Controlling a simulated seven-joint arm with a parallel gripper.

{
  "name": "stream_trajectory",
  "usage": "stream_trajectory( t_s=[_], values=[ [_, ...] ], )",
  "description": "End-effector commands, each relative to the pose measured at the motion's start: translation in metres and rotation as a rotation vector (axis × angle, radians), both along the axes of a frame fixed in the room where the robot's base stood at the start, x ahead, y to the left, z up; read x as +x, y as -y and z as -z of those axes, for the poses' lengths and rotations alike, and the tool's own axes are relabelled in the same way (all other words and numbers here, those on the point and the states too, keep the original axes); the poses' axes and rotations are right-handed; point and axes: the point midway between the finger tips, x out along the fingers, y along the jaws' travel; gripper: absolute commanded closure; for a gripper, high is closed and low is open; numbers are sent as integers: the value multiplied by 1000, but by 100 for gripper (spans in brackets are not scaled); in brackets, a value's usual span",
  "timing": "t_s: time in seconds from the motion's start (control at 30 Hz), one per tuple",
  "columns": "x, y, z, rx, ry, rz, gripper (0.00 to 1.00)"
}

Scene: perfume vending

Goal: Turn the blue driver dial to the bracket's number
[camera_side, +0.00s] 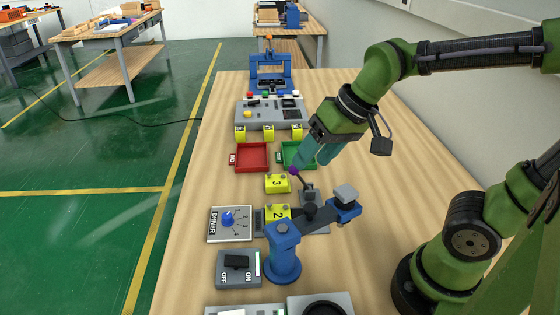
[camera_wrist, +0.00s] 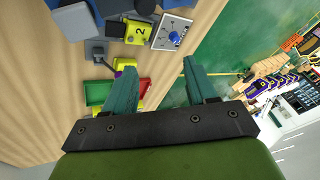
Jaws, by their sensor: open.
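The blue driver dial (camera_side: 228,218) sits on a pale panel marked DRIVER, with small numbers beside it. The dial also shows in the wrist view (camera_wrist: 174,38); which number it points at is too small to tell. A yellow bracket (camera_side: 278,213) marked 2 lies in the grey fixture right of the panel, beside the blue post; it also shows in the wrist view (camera_wrist: 139,32). My gripper (camera_side: 316,153) is open and empty, above the table near the green tray, well apart from the dial.
A second yellow bracket (camera_side: 278,184) marked 3 lies behind the fixture. A blue post with an arm (camera_side: 283,255) stands close right of the panel. An OFF/ON switch (camera_side: 238,268) lies in front. Red (camera_side: 238,155) and green (camera_side: 286,147) trays stand behind.

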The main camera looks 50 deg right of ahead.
Motion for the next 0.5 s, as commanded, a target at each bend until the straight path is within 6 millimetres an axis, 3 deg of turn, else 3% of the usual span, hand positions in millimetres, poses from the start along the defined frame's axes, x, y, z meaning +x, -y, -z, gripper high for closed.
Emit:
stream_trajectory(
  t_s=[0.03, 0.27, 0.5],
  values=[
    [17, -7, 2, -15, -44, -37, 43],
    [90, -33, 19, -115, -193, -220, 43],
    [160, -66, 55, -260, -319, -439, 43]
  ],
)
